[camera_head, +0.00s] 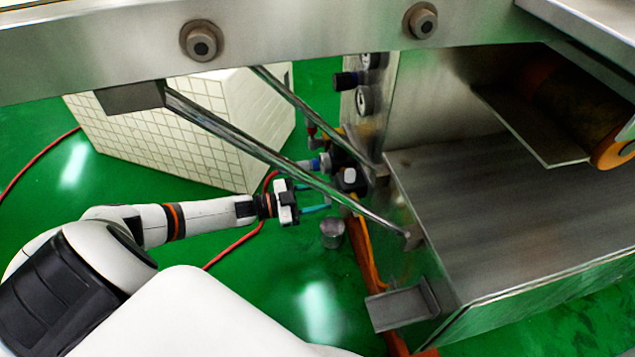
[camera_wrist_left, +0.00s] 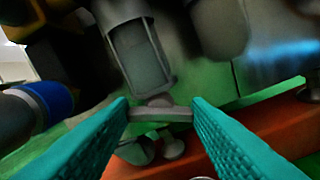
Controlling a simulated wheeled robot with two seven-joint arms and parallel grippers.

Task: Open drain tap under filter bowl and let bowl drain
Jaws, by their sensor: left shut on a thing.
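The filter bowl (camera_wrist_left: 140,55) is a dark grey, ribbed cylinder at the top middle of the left wrist view, slightly tilted in the picture. Below it is the drain tap (camera_wrist_left: 160,113), a small pale grey crosspiece. My left gripper (camera_wrist_left: 160,112) has its two teal fingers on either side of the tap, shut on it. In the head view my left gripper (camera_head: 325,207) reaches in from the left beneath the dark valve cluster, whose parts partly hide the bowl and tap. Whether the tap is open cannot be told. My right gripper is not in view.
A grey metal cup (camera_head: 332,230) stands on the green floor below my gripper. A blue-ringed fitting (camera_wrist_left: 55,98) is close at left. Metal struts (camera_head: 265,152) cross above my arm. The steel machine (camera_head: 500,200) blocks the right. A red hose (camera_head: 240,245) lies on the floor.

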